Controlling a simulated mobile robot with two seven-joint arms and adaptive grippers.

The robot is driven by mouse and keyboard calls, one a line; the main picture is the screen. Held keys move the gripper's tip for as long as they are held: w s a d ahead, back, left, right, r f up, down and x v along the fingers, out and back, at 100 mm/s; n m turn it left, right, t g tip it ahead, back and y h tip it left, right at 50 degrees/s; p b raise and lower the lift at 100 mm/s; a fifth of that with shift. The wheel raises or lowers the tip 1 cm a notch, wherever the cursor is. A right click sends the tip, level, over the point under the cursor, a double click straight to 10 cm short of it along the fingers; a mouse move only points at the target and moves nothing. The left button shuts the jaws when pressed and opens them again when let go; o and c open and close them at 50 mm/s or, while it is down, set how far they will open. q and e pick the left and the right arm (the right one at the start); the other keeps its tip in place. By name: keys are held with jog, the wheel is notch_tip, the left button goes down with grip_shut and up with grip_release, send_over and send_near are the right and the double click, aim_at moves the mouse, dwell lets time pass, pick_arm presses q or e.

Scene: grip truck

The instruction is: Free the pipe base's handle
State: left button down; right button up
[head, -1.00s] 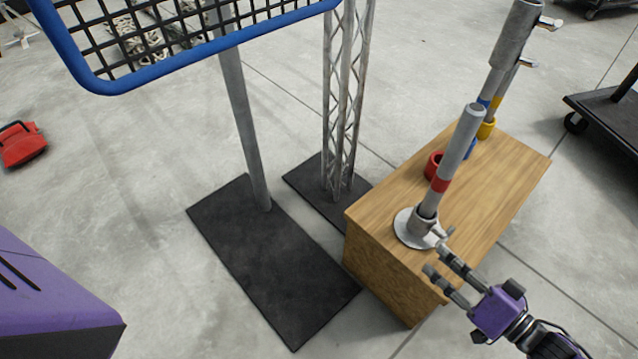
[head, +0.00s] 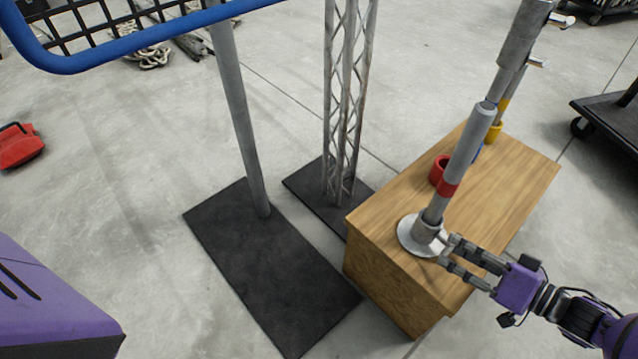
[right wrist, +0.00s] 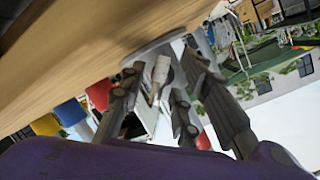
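The pipe base (head: 409,238) is a round silver flange with a short socket, on the near end of the wooden box (head: 500,185). A grey pipe with a red band (head: 468,145) stands in its socket, slightly tilted in the picture. My right gripper (head: 446,252) is at the right side of the base, its fingers apart. In the right wrist view, a pale piece that looks like the handle (right wrist: 160,72) shows between the fingers (right wrist: 163,90). I cannot tell whether they touch it. My left gripper is not in view.
On the box also stand a red ring (head: 438,170) and, behind it, taller pipes (head: 525,35) with a yellow collar (head: 494,132). A truss (head: 350,100) and a pole (head: 238,110) on black floor plates stand left of the box. A dark cart (head: 612,112) is at right.

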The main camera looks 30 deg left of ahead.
jog(key=shift+a, duration=0.1)
grip_shut()
jog(key=n+p, duration=0.1)
jog(key=p, duration=0.1)
jog(key=shift+s+r+n+t+p, duration=0.1)
jog(key=shift+n+t+p, duration=0.2)
jog(key=shift+p, duration=0.1)
jog(key=shift+n+t+p, duration=0.3)
jog(key=shift+n+p, duration=0.25)
jog(key=shift+n, duration=0.05)
jog(key=shift+f, duration=0.25)
jog(key=shift+n, duration=0.3)
grip_release()
